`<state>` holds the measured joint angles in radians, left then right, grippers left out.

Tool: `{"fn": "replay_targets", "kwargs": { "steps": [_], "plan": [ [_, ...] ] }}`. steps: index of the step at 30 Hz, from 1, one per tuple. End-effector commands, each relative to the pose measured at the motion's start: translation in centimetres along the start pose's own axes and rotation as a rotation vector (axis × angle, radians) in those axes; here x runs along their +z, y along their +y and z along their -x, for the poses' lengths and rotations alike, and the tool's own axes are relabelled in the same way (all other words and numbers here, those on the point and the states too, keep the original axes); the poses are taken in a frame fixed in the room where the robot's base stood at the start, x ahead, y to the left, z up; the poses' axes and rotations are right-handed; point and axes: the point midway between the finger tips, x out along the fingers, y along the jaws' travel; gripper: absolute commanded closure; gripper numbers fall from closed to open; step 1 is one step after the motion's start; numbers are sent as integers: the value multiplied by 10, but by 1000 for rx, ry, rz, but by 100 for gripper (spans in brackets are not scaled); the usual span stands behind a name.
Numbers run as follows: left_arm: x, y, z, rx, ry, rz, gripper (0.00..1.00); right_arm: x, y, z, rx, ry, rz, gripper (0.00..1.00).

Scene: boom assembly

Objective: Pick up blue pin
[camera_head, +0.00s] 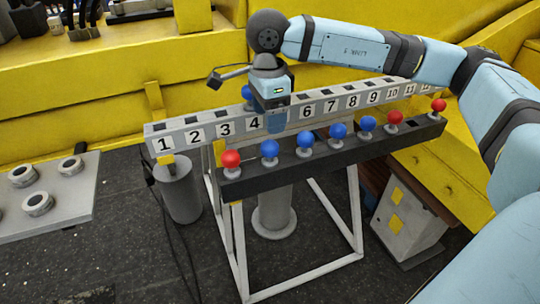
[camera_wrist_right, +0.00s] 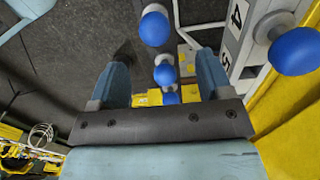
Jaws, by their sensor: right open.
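A dark rack (camera_head: 290,172) holds a row of ball-headed pins. Its blue pins include one near its left end (camera_head: 269,147) and others further right (camera_head: 305,140), (camera_head: 338,130), (camera_head: 368,123). Another blue pin (camera_head: 248,92) shows partly behind my right gripper, by the numbered rail (camera_head: 190,134). My right gripper (camera_head: 276,128) points down in front of the rail near number 4, above the rack. In the right wrist view the gripper (camera_wrist_right: 162,70) is open, with blue pins (camera_wrist_right: 164,74) seen between and beyond its fingers. Nothing is held. My left gripper is out of view.
Red pins (camera_head: 231,159), (camera_head: 395,117), (camera_head: 438,105) stand in the same rack. A grey plate with metal rings (camera_head: 55,200) is at the left. A grey cylinder (camera_head: 178,190) stands below the rail. Yellow machinery (camera_head: 100,85) fills the back.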

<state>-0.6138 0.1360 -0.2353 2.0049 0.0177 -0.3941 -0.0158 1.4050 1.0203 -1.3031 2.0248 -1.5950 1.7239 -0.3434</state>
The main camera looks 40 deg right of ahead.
Motion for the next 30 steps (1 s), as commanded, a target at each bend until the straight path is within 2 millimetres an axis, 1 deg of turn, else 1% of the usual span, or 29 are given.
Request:
{"fn": "replay_targets", "kwargs": {
  "steps": [1,3,6,11,16,18,20,24,29,30],
  "plan": [
    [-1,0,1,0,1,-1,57,-1,1,-10,3,2,1,28],
    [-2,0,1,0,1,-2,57,0,1,-21,2,0,0,28],
    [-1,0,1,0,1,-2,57,0,1,-31,1,-1,0,28],
    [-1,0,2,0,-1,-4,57,-1,2,-41,2,0,1,28],
    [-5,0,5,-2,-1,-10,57,-4,8,-64,3,0,0,28],
    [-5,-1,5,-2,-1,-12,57,-4,8,-75,3,-1,0,28],
    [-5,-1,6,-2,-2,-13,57,-3,8,-82,2,-2,0,28],
    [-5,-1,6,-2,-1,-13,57,-4,8,-88,0,-2,0,28],
    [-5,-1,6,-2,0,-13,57,-3,8,-88,0,-2,0,28],
    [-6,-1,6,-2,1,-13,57,-3,8,-88,0,-2,0,35]
  ]
}}
